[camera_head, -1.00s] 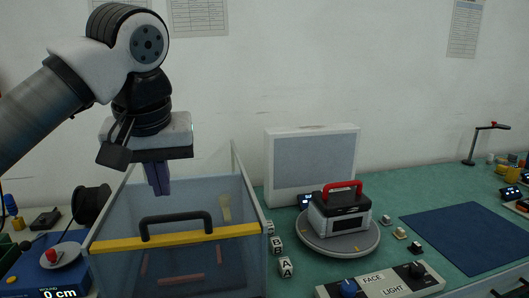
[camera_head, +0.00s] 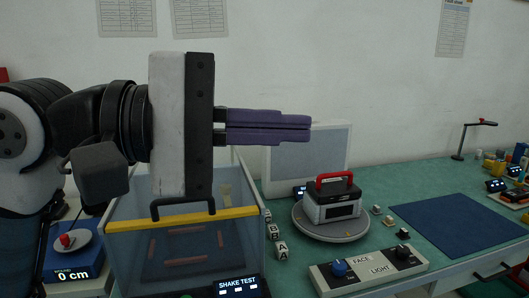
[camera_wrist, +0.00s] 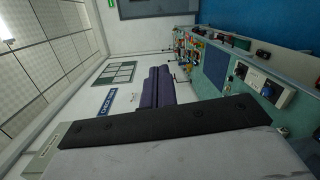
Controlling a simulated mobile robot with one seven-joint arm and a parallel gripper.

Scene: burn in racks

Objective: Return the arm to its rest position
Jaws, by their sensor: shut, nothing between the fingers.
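My gripper (camera_head: 309,128) is raised in front of the wall in the head view, its two purple fingers pointing right and lying close together. It is shut and empty. The fingers also show in the wrist view (camera_wrist: 153,88), with the room seen turned on its side. My arm comes in from the left edge of the head view. The gripper is above the clear bin with a yellow front rim (camera_head: 190,220) and touches nothing that I can see.
A black and grey device with a red handle (camera_head: 335,197) stands on a round turntable (camera_head: 310,229). A control box with knobs (camera_head: 368,268), lettered blocks (camera_head: 276,240) and a blue mat (camera_head: 460,222) lie on the green bench. The air right of the gripper looks clear.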

